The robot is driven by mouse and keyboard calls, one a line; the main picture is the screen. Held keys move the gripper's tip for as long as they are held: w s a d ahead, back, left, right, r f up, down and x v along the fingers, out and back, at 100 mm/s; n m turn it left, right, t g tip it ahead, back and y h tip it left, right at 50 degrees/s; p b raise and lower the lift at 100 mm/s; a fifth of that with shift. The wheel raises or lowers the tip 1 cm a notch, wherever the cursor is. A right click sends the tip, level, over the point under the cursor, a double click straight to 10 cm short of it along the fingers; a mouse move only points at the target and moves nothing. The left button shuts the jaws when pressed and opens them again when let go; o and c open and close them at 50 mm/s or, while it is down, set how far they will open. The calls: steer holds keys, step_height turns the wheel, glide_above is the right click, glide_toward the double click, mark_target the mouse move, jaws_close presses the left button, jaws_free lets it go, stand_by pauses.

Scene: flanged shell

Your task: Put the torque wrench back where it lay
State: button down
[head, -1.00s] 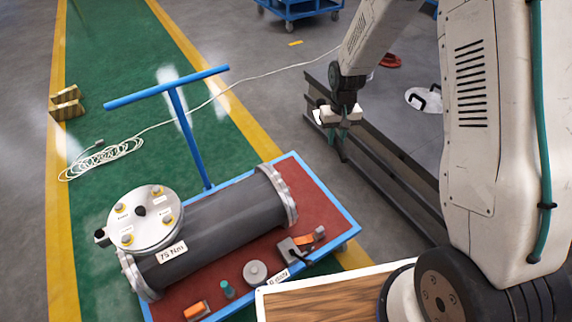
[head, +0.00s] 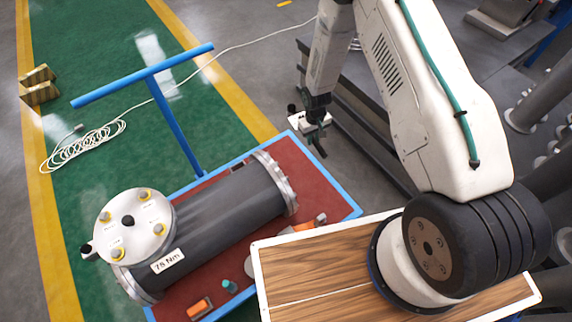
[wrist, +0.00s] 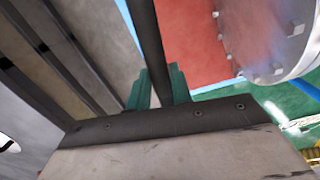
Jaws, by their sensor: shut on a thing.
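My gripper (head: 319,146) is over the far right corner of the cart in the head view. Its green fingers (wrist: 158,88) are shut on a dark, slim bar, which I take to be the torque wrench (wrist: 148,45). The bar runs up out of the wrist picture, so its far end is hidden. In the head view the held tool is small and hard to make out against my gripper. The cart has a red top (head: 320,195) with a blue rim. The grey flanged shell (head: 225,218) lies on it, with a label reading 75 Nm.
The cart's blue T-handle (head: 172,120) stands up behind the shell. An orange and grey tool (head: 305,226), a teal piece (head: 229,286) and an orange piece (head: 199,308) lie on the near side. Dark steel beams (head: 365,145) lie right of the cart. A white cable coil (head: 80,147) is on the green floor.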

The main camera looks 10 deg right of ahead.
steer(key=shift+n, duration=0.8)
steer(key=shift+s+a+f, duration=0.2)
steer(key=shift+s+f, duration=0.65)
steer(key=shift+f, duration=3.35)
steer(key=shift+s+a+f, duration=0.25)
steer(key=shift+s+f, duration=0.55)
steer(key=shift+f, duration=3.4)
steer(key=shift+s+a+f, duration=0.2)
steer(key=shift+s+f, duration=0.65)
steer(key=shift+f, duration=3.35)
steer(key=c, duration=1.3)
jaws_free()
steer(key=shift+f, duration=0.1)
steer(key=shift+o, duration=0.2)
